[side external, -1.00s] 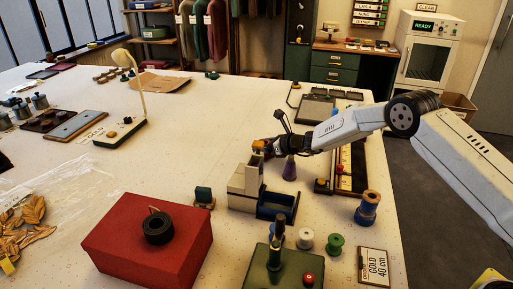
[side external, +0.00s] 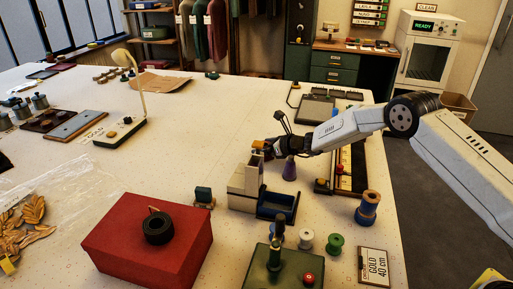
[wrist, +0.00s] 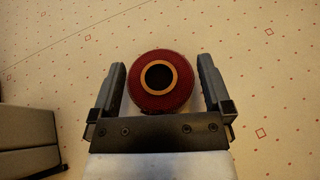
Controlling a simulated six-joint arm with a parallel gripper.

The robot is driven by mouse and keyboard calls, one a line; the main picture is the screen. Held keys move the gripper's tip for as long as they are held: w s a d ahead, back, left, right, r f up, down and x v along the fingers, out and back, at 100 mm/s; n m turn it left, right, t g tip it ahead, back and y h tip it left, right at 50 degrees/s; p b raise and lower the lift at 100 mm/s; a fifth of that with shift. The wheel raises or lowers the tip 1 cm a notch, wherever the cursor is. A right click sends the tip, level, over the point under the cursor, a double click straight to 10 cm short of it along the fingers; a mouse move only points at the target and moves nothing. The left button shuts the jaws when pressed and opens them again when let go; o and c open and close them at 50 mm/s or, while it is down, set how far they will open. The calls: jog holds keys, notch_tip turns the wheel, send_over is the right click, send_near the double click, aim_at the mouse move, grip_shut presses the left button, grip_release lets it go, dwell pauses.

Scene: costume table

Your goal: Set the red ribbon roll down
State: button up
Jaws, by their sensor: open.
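The red ribbon roll (wrist: 138,90) shows in the wrist view with its round end toward the camera, an orange-brown ring around a dark core hole. It stands between the two fingers of my gripper (wrist: 161,66), which are open with a narrow gap on each side of it. The patterned table surface shows around the roll; its underside is hidden.
A blue tray (side external: 278,207) is in front of the stand. Blue (side external: 367,208) and green (side external: 336,245) spools stand nearer the right edge. A large red box (side external: 150,240) is at front left. The table's middle left is clear.

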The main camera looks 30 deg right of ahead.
jog(key=shift+v, duration=5.95)
jog(key=shift+d, duration=0.1)
jog(key=w+a, duration=0.1)
jog(key=w, duration=0.1)
jog(key=w+a+r, duration=0.1)
jog(key=w, duration=0.2)
jog(key=w+a+r, duration=0.1)
jog(key=w+a, duration=0.1)
jog(key=shift+w+r, duration=0.15)
jog(key=shift+w, duration=0.2)
jog(key=shift+f, duration=1.75)
jog(key=shift+f, duration=0.15)
notch_tip(320, 180, down, 3)
jog(key=shift+f, duration=0.15)
jog(key=shift+x, duration=1.5)
